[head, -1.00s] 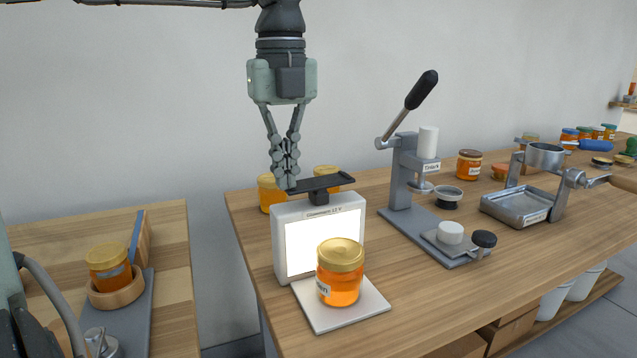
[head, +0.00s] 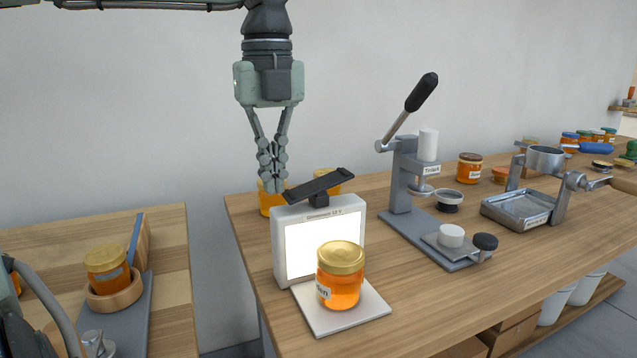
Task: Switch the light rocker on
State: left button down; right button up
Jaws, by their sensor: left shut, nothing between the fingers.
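The black light rocker (head: 318,186) sits on a short post on top of the light box (head: 281,223). It is tilted, its left end low and its right end high. The front panel (head: 304,247) of the box looks bright white. My left gripper (head: 272,188) points down with its fingers together and empty. Its fingertips are just left of the rocker's low left end, in front of a honey jar behind; I cannot tell whether they touch the rocker. My right gripper is not in view.
A honey jar (head: 340,277) stands on the white plate (head: 358,312) before the box. More jars (head: 327,178) stand behind it. A lever press (head: 403,175) is to the right. A lower bench (head: 172,285) at left holds a jar in a wooden ring.

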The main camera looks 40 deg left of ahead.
pick_arm(q)
jog(key=s+a+r+p, duration=0.2)
jog(key=r+p, duration=0.3)
jog(key=r, duration=0.3)
jog(key=shift+s+r, duration=0.2)
jog(key=shift+s, duration=0.65)
dwell(0.7)
